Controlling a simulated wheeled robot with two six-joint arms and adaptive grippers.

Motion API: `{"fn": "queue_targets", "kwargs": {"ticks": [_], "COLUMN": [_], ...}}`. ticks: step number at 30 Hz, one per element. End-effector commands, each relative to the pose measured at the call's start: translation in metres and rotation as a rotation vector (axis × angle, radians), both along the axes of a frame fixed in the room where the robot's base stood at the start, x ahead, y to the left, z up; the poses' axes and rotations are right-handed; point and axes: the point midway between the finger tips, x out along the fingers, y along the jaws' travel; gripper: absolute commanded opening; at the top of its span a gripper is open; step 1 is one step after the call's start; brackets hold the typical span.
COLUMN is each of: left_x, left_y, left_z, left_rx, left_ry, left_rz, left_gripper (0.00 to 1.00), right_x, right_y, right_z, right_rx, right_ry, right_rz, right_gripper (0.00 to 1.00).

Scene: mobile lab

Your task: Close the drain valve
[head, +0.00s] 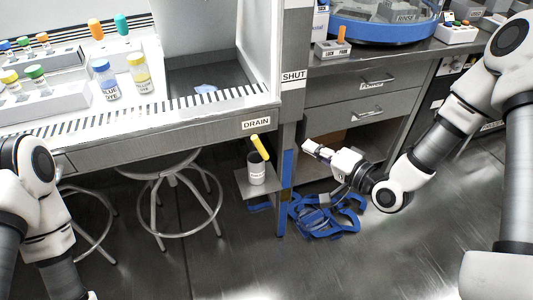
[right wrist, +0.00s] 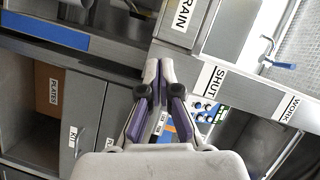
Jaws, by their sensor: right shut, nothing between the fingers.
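The drain valve's yellow handle (head: 260,147) sticks out at a slant below the DRAIN label (head: 256,123) on the front of the hood bench in the head view. A grey labelled cup (head: 257,170) stands on a small shelf just under it. My right gripper (head: 307,146) is shut and empty, to the right of the handle and apart from it. In the right wrist view the shut fingers (right wrist: 160,65) point toward the bench post, with part of the DRAIN label (right wrist: 183,14) above. My left gripper is out of view.
A bench post with a SHUT label (head: 293,77) stands between handle and drawers (head: 362,84). Blue tangled items (head: 325,215) lie on the floor below my right gripper. Stools (head: 172,195) stand under the hood bench. Bottles (head: 105,80) stand on the bench.

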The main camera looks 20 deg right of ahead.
Motion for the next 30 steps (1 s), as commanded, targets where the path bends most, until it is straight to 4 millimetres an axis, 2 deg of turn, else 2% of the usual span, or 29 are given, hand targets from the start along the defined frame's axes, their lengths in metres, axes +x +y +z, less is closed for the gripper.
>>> {"fn": "queue_targets", "kwargs": {"ticks": [5, 17, 21, 24, 30], "left_x": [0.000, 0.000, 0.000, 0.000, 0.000], "left_y": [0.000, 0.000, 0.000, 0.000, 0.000], "left_z": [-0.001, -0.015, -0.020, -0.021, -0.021], "left_rx": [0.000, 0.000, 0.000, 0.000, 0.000], "left_ry": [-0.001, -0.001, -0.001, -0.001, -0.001], "left_rz": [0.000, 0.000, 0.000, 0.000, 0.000], "left_gripper": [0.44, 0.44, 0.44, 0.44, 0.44], "right_x": [0.014, 0.089, 0.083, 0.080, 0.079], "right_y": [0.008, 0.046, 0.068, 0.077, 0.081], "right_z": [-0.001, -0.014, -0.023, -0.026, -0.027], "right_rx": [-0.009, -0.010, -0.008, -0.006, -0.005], "right_ry": [-0.001, -0.001, 0.003, 0.005, 0.003], "right_rz": [0.006, 0.006, 0.007, 0.006, 0.002], "right_gripper": [0.00, 0.00, 0.00, 0.00, 0.00]}}
